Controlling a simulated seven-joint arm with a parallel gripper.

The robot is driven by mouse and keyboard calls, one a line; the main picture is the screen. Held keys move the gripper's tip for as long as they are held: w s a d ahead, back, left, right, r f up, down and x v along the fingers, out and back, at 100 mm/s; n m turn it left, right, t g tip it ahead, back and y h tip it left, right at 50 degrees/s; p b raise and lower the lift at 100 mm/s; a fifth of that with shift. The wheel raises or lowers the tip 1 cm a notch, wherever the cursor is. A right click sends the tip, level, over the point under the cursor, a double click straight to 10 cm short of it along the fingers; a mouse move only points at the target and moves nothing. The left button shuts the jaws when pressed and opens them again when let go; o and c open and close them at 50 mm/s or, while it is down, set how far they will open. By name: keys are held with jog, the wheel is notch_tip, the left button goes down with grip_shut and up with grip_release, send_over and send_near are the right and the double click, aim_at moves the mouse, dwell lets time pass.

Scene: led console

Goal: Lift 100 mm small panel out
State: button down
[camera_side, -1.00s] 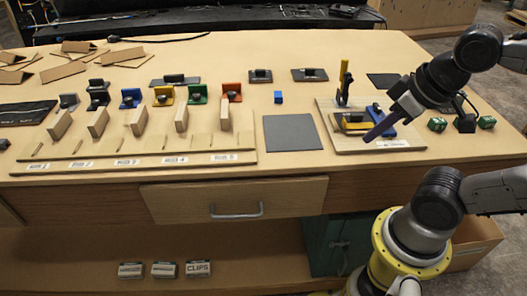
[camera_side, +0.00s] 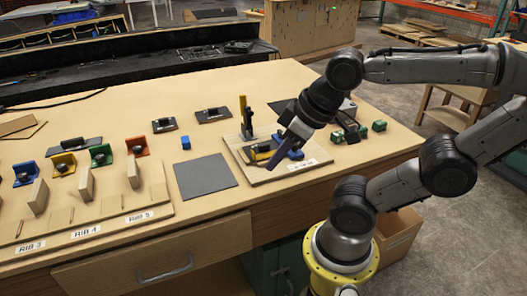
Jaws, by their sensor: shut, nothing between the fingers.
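My gripper (camera_side: 277,160) points down and left over the front right part of the wooden fixture board (camera_side: 290,171). Its dark fingers look shut and empty. On the board stand a clamp with a yellow upright handle (camera_side: 243,110), a yellow piece (camera_side: 258,153) and a blue piece (camera_side: 291,150), partly hidden behind the fingers. I cannot tell whether the fingers touch anything. No piece is readable as the 100 mm small panel; a flat dark grey square (camera_side: 206,176) lies left of the board.
A small blue cube (camera_side: 185,142) and two dark plates with handles (camera_side: 164,125) (camera_side: 212,115) lie behind the grey square. Labelled rib slots (camera_side: 85,231) with upright wooden pieces fill the left. A closed drawer (camera_side: 165,255) is below the front edge.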

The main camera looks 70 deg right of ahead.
jog(key=shift+c, duration=1.8)
grip_release()
